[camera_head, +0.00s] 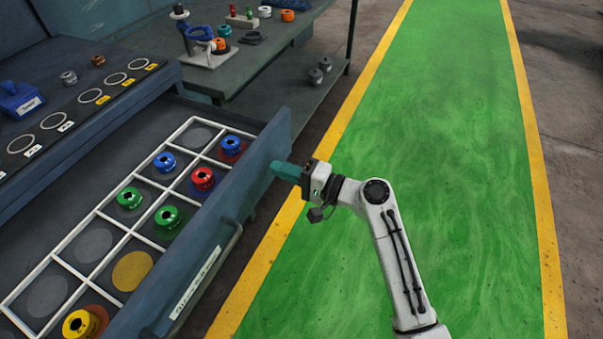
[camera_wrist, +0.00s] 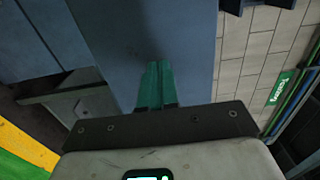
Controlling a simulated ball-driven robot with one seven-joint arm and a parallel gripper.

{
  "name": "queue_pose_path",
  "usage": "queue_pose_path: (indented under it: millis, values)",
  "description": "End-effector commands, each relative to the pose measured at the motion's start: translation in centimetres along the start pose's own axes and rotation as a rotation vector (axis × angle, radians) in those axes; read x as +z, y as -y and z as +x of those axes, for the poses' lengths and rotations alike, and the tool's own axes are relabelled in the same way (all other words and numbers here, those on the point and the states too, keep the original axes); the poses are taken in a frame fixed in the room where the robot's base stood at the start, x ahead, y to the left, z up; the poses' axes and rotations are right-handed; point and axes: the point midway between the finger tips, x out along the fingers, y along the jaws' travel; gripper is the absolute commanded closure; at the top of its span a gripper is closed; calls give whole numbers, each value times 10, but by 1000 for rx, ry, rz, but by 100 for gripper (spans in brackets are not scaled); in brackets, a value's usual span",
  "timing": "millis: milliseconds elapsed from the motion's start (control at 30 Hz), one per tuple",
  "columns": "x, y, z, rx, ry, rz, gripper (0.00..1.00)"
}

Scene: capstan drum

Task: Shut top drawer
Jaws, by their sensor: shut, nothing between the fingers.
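The top drawer (camera_head: 224,205) is pulled out from the blue-grey cabinet. Its front panel faces right, with a bar handle (camera_head: 219,257) and a white label on it. Inside, a white grid holds blue, red, green and yellow ring-shaped parts, and some cells are empty. My gripper (camera_head: 278,170) has teal fingers, shut and empty, at the far end of the drawer front, on its outer side. The fingers also show in the wrist view (camera_wrist: 155,84), pointing at a flat blue-grey surface. I cannot tell whether the fingertips touch the drawer front.
The cabinet top (camera_head: 108,104) carries ring outlines, labels and a blue box (camera_head: 19,99). A bench (camera_head: 262,52) with tools and parts stands behind the drawer. The green walkway (camera_head: 450,150) with yellow edges is clear on the right.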

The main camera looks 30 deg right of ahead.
Motion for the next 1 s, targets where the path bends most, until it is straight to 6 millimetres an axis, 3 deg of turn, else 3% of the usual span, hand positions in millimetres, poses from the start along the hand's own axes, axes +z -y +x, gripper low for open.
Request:
queue_pose_path:
  millis: [167, 667, 867, 1000]
  values:
    - [0, 0, 10, 0, 0, -1, 100]
    - [0, 0, 16, 0, 0, -1, 100]
    - [0, -1, 41, -2, 2, -2, 100]
    - [1, -1, 73, -1, 4, -3, 100]
